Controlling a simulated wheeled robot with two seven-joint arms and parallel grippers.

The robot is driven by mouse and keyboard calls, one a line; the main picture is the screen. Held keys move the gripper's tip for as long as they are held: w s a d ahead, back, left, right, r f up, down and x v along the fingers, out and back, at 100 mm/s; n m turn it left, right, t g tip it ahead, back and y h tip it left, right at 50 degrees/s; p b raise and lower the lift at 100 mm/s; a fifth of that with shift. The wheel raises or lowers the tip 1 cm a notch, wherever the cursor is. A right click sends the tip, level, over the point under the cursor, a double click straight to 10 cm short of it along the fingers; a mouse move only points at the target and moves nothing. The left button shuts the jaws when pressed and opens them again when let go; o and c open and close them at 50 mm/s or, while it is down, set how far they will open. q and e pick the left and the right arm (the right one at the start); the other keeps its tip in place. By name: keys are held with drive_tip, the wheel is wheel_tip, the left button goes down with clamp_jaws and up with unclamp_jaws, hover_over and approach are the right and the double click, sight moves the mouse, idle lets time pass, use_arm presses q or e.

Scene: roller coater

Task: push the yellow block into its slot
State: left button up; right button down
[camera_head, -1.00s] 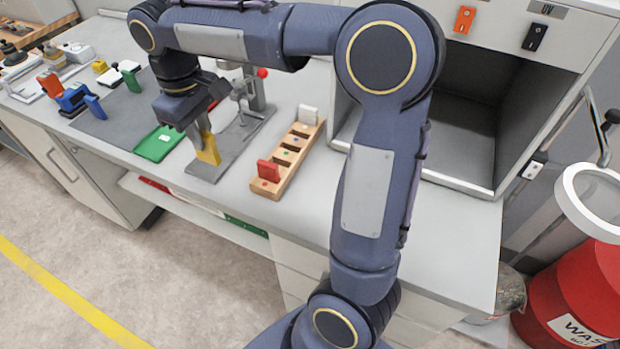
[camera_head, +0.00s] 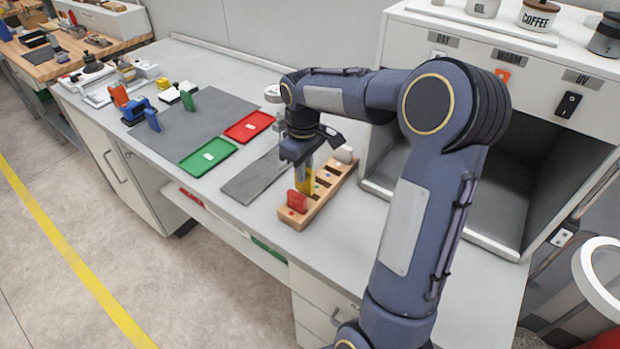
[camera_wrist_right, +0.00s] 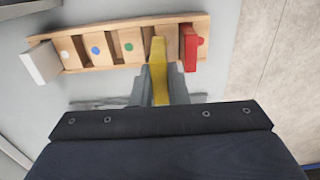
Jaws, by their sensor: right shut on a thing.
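My right gripper (camera_head: 304,162) is shut on the yellow block (camera_head: 304,181) and points down over the wooden slotted rack (camera_head: 313,209). In the right wrist view the fingers (camera_wrist_right: 159,92) hold the yellow block (camera_wrist_right: 158,68) from both sides. Its far end overlaps the rack (camera_wrist_right: 80,58) at the compartment beside the red block (camera_wrist_right: 190,48). I cannot tell whether its tip is inside the slot or just above. The red block also shows in the head view (camera_head: 297,201). A white block (camera_wrist_right: 41,64) is at the rack's other end. My left gripper is out of view.
Between the white and yellow blocks, slots with blue and green dots are open. A green tray (camera_head: 207,157) and a red tray (camera_head: 248,127) lie left of the rack. The open cabinet (camera_head: 503,180) stands to the right, behind my arm.

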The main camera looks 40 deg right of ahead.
sight(310, 181)
drive_tip(key=shift+d+f, duration=0.5)
drive_tip(key=shift+f, duration=0.1)
drive_tip(key=f, duration=0.3)
drive_tip(key=shift+d+f, duration=0.15)
drive_tip(key=shift+d, duration=0.2)
drive_tip(key=shift+f, duration=0.25)
drive_tip(key=shift+f, duration=0.15)
drive_tip(key=c, duration=1.4)
unclamp_jaws()
